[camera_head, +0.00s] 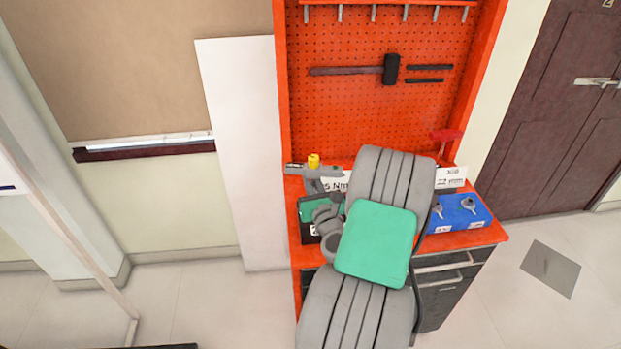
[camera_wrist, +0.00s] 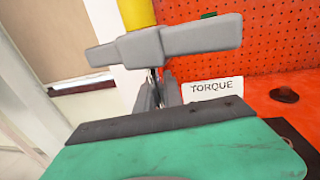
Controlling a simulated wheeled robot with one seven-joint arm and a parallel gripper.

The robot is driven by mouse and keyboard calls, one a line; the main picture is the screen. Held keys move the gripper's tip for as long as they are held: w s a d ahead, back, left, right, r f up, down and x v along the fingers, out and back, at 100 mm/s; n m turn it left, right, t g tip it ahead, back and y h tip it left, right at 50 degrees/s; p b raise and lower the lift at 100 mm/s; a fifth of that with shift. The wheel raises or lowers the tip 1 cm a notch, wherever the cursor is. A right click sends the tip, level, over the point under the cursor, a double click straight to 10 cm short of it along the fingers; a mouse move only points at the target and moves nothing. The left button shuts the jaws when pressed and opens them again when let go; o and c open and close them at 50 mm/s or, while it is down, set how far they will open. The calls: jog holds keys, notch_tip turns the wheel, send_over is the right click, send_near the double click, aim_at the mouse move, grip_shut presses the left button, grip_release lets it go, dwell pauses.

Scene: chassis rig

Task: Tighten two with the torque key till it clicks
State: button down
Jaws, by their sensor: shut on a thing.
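My gripper (camera_head: 313,186) is at the left of the orange bench, its narrow fingers (camera_wrist: 157,90) close together. It is shut on what appears to be the torque key, with a yellow cylindrical end (camera_head: 314,160) above a grey crossbar (camera_head: 325,171). Both parts also show large in the wrist view, the yellow end (camera_wrist: 136,12) and the crossbar (camera_wrist: 190,40). Where the crossbar joins the gripper is unclear, and the key's tip is hidden. A blue block (camera_head: 480,219) at the bench's right carries two grey key-like fittings (camera_head: 469,204) and small labels I cannot read.
A white card reading TORQUE (camera_wrist: 212,88) stands behind my gripper. The orange pegboard (camera_head: 350,110) holds a hammer (camera_head: 390,70), dark rods (camera_head: 428,67) and hooks. My arm covers the bench's middle. A second white card (camera_head: 451,178) stands behind the blue block.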

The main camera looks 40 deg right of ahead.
jog(key=shift+s+d+r+m+g+h+p, duration=0.15)
jog(key=shift+m+g+h+p, duration=0.4)
jog(key=shift+h+p, duration=0.35)
jog(key=shift+d+m+g+h+p, duration=0.15)
jog(key=shift+m+g+h+p, duration=0.45)
jog(key=shift+p, duration=0.5)
jog(key=shift+s+d+m+g+h+p, duration=0.15)
jog(key=shift+m+g+h+p, duration=0.5)
jog(key=shift+p, duration=0.8)
jog(key=shift+w+d+m+g+h+p, duration=0.1)
jog(key=shift+m+g+h+p, duration=0.3)
jog(key=shift+h+p, duration=0.75)
jog(key=shift+r+t+y+b, duration=0.15)
jog(key=shift+t+y+b, duration=0.25)
jog(key=shift+y+b, duration=0.3)
jog(key=shift+a+f+n+b, duration=0.15)
jog(key=shift+f+n+b, duration=0.05)
jog(key=shift+n+b, duration=0.25)
jog(key=shift+r, duration=0.1)
jog(key=shift+t+y, duration=0.3)
jog(key=shift+t, duration=0.1)
jog(key=shift+r+p, duration=1.65)
jog(key=shift+r, duration=0.75)
